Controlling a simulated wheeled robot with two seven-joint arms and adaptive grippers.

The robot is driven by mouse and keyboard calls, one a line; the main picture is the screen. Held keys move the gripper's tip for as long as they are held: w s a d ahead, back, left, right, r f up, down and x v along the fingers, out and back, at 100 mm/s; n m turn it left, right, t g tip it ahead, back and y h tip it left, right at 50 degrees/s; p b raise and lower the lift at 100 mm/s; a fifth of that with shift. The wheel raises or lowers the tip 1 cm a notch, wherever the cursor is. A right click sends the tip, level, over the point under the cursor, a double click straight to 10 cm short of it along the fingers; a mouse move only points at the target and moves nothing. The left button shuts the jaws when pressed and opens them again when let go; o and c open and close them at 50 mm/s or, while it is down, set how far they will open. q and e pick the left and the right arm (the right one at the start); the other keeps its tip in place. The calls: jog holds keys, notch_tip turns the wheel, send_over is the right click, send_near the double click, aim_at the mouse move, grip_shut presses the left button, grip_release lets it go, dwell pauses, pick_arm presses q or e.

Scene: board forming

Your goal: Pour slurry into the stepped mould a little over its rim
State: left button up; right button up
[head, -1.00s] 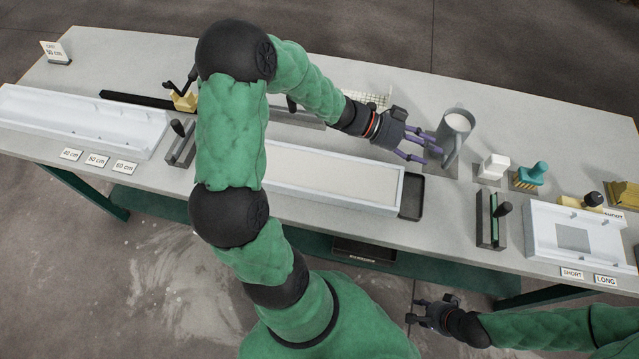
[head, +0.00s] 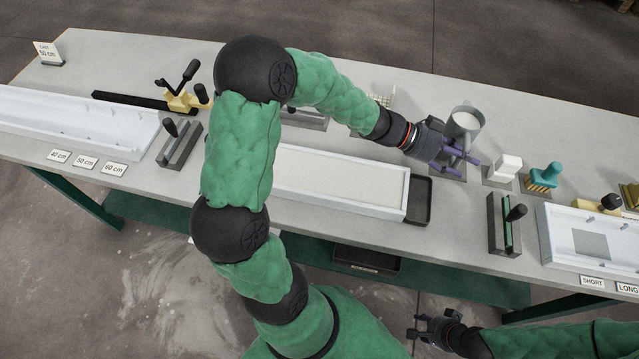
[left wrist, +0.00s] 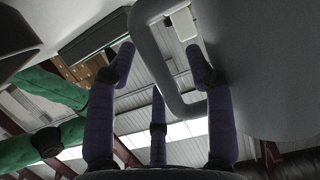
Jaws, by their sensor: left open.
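A grey jug (head: 466,122) with pale slurry at its mouth stands upright at the back right of the bench. My left gripper (head: 460,158) is open at its near side. In the left wrist view the jug wall (left wrist: 270,70) fills the right and its handle (left wrist: 172,70) shows between my spread purple fingers (left wrist: 160,75); I cannot tell whether they touch. A long white mould (head: 340,207) with a flat pale surface inside lies mid-bench, partly hidden by my arm; no steps show in it. My right gripper (head: 420,328) is open and empty, below the bench's front edge.
A black tray (head: 421,203) adjoins the mould's right end. A white block (head: 504,168), a teal-handled brush (head: 544,176) and a dark slotted holder (head: 503,225) stand right. A white tray (head: 545,235) lies far right; another long white tray (head: 75,118) lies left, with length cards (head: 87,162).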

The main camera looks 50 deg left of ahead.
aim_at(468, 148)
pick_arm(q)
grip_shut()
jog(key=shift+r, duration=0.1)
jog(key=shift+r+p, duration=2.5)
jog(key=shift+p, duration=0.5)
jog(key=shift+r, duration=0.1)
